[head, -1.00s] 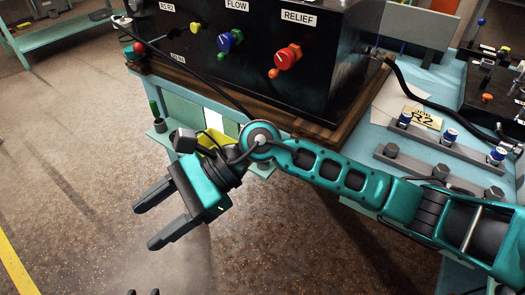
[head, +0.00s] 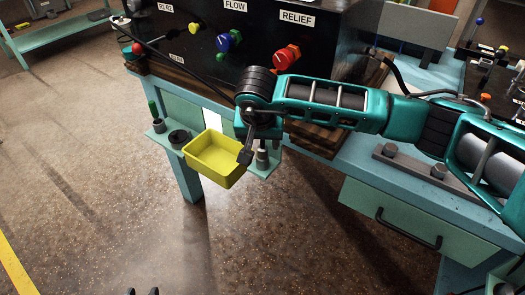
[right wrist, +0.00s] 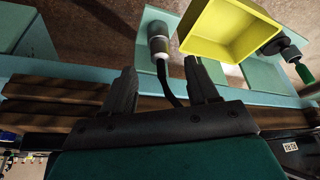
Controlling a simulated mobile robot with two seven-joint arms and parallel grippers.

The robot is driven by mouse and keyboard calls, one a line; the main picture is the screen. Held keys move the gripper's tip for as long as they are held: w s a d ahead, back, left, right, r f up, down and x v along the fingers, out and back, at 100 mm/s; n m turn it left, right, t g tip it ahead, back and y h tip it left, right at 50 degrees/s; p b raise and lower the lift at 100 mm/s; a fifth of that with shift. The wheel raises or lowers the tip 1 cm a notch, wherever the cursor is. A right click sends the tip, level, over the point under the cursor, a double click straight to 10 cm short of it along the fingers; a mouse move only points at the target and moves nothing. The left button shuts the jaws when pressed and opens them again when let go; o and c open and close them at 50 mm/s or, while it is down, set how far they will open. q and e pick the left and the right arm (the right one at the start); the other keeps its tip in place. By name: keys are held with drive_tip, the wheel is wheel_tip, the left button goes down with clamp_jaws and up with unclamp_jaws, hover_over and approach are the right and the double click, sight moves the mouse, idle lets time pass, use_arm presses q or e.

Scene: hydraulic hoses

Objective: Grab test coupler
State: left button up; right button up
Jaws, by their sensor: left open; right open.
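The likely test coupler is a small metallic cylinder (head: 262,157) on the right part of the side shelf, partly hidden behind my right gripper in the head view. In the right wrist view the silver-grey coupler (right wrist: 158,46) has a black hose (right wrist: 172,88) running from it back between my fingers. My right gripper (right wrist: 161,78) is open, with one finger on each side of the hose. The coupler body lies just beyond the fingertips. In the head view a finger (head: 246,154) shows beside the yellow bin. My left gripper (head: 142,292) shows only its open fingertips at the bottom edge.
A yellow bin (head: 216,158) hangs at the teal shelf, close to my right gripper. A dark round cup (head: 179,138) and a grey fitting (head: 158,125) stand left of it. The black panel box (head: 180,45) is behind. The floor in front is clear.

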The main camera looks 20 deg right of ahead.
sight(262, 144)
drive_tip(key=shift+w+x, duration=0.15)
drive_tip(key=shift+x, duration=1.35)
drive_tip(key=shift+w+x, duration=0.2)
drive_tip(key=shift+x, duration=1.3)
drive_tip(key=shift+d+r, duration=0.15)
drive_tip(key=shift+d, duration=0.05)
drive_tip(key=shift+c, duration=0.3)
clamp_jaws()
